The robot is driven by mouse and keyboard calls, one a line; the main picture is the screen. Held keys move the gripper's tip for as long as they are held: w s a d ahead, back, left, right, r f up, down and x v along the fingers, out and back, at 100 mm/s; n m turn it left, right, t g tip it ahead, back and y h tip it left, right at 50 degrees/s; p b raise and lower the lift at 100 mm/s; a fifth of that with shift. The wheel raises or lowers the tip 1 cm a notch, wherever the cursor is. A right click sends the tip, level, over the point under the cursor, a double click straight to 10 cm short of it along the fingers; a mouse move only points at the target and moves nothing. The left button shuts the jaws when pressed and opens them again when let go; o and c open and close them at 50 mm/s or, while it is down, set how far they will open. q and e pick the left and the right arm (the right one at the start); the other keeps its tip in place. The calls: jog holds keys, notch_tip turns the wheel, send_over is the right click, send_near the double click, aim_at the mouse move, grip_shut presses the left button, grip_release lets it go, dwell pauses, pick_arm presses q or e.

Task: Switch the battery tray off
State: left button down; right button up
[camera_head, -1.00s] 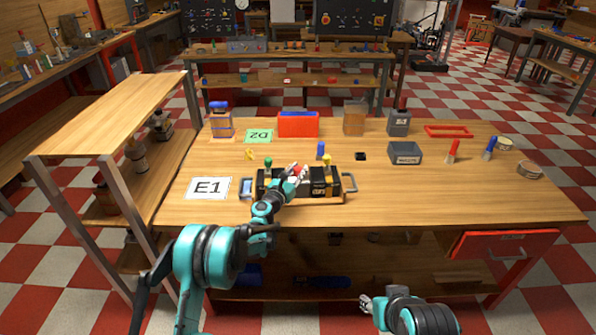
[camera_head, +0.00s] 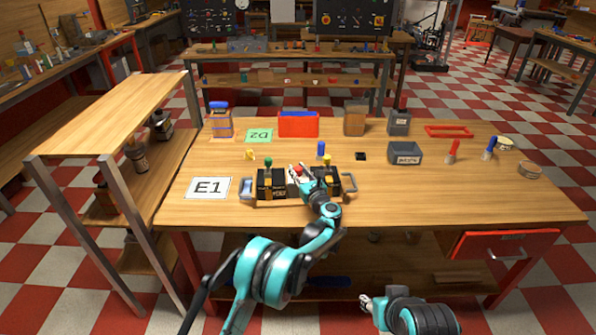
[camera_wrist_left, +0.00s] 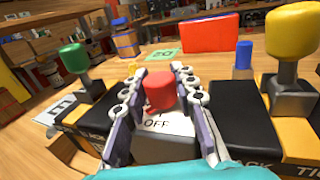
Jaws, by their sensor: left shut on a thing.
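The battery tray (camera_head: 285,204) sits on the wooden bench with a handle at each end. It holds black blocks with a green knob (camera_wrist_left: 73,57) at left and a yellow knob (camera_wrist_left: 292,30) at right. Between them a pale block marked OFF (camera_wrist_left: 156,124) carries a red knob (camera_wrist_left: 159,91). My left gripper (camera_head: 298,171) is at this middle block, its fingers on both sides of the red knob and shut on it. The gripper hides part of the block in the head view. My right gripper (camera_head: 367,303) hangs low in front of the bench, too small to read.
An E1 card (camera_head: 208,187) lies left of the tray and a green D2 card (camera_head: 259,136) behind it. A red bin (camera_head: 298,124), a grey box (camera_head: 405,153) and a blue peg (camera_head: 320,149) stand behind. The bench's right front is clear.

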pick_arm(q)
jog(key=shift+n+g+y, duration=1)
jog(key=shift+n+y, duration=0.3)
jog(key=shift+y, duration=0.5)
jog(key=c, duration=1.2)
grip_release()
jog(key=shift+d, duration=0.1)
jog(key=v, duration=1.2)
jog(key=shift+w+d, duration=0.1)
jog(key=shift+w, duration=0.05)
